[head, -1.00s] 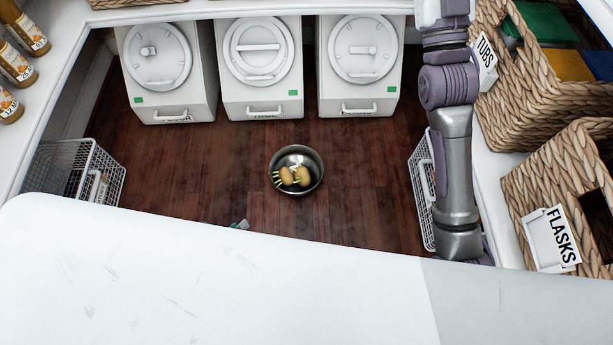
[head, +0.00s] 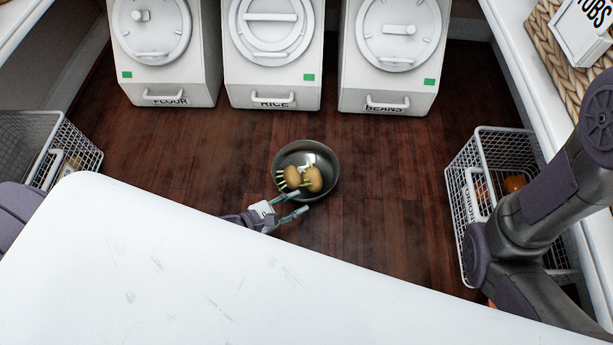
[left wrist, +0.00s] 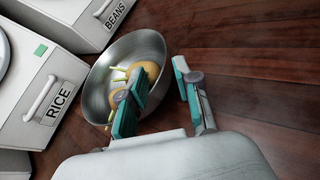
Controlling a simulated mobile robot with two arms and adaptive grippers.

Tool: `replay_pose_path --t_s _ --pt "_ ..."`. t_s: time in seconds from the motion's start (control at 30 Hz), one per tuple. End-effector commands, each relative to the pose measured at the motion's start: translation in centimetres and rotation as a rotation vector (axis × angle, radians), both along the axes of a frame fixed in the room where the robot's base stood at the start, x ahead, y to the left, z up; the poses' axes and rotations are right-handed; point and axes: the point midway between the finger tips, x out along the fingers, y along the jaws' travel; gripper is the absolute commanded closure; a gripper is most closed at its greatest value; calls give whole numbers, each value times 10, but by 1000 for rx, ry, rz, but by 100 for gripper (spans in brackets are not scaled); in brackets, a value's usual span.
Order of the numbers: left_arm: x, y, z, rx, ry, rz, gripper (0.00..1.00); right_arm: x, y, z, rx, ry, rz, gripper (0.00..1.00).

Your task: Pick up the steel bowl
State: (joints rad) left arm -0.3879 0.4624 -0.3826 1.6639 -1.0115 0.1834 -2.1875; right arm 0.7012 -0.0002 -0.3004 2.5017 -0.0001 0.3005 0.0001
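The steel bowl (head: 307,150) sits upright on the dark wood floor, with two tan, potato-like lumps with pale sprouts (head: 313,179) inside. My left gripper (head: 303,204) reaches from behind the white surface to the bowl's near edge, and its fingers are apart. In the left wrist view, one finger of the gripper (left wrist: 160,98) overlaps the bowl (left wrist: 98,90) and the other is outside it, with the near rim between them. I cannot tell whether either finger touches the rim. My right arm shows at the right, but its gripper is out of view.
White bins marked flour (head: 165,75), rice (head: 272,80) and beans (head: 388,85) stand behind the bowl. Wire baskets stand at the left (head: 75,160) and right (head: 495,150). A large white surface (head: 180,265) covers the foreground. Floor right of the bowl is clear.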

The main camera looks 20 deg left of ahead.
Motion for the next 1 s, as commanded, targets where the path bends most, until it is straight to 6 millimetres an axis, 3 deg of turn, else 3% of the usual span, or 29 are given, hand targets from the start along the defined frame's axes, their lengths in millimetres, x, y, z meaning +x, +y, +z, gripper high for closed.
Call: replay_pose_path --t_s 0.1,0.33,0.63,0.93,1.0 --pt "15 -10 -9 1 -2 -1 68 0 0 -7 0 1 0 61" --pt "27 -20 -14 -1 1 0 68 1 0 -12 0 2 0 61" --pt "55 -48 -28 0 0 1 68 0 0 -30 -1 2 -1 61" --pt "58 -51 -28 -1 1 2 68 1 0 -30 -1 2 -1 61" --pt "58 -51 -28 -1 1 2 78 1 0 -30 -1 2 -1 61"
